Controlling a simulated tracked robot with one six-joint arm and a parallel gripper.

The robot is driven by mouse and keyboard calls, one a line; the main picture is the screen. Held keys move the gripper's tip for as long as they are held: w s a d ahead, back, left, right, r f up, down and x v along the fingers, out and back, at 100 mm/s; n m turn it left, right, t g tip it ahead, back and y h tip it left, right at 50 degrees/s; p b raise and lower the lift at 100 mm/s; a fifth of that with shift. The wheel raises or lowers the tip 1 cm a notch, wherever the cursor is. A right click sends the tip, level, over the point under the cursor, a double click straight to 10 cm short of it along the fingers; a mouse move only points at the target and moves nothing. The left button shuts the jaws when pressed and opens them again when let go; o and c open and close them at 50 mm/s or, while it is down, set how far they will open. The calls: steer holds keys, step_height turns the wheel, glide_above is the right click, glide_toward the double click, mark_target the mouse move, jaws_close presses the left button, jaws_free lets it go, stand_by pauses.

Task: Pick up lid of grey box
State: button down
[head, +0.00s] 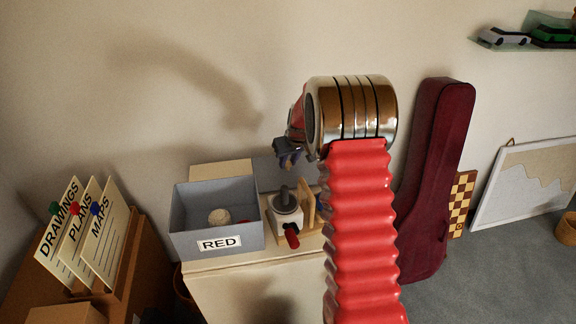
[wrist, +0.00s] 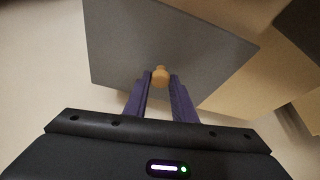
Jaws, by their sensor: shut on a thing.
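The grey box (head: 216,217) with a "RED" label stands open on the cabinet top in the head view. In the wrist view my gripper (wrist: 160,82) is shut on the round wooden knob (wrist: 160,74) of the flat grey lid (wrist: 165,35). In the head view the lid (head: 270,174) shows below my gripper, apart from the box and partly hidden by it and my arm.
A white device (head: 286,215) with a dark top and red handle stands right of the box. A card holder (head: 85,235) is at left. A dark red instrument case (head: 438,170) leans on the wall at right. A pale panel (head: 222,172) is behind the box.

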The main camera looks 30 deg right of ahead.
mark_target(288, 164)
step_height(288, 164, up, 9)
stand_by(0.4)
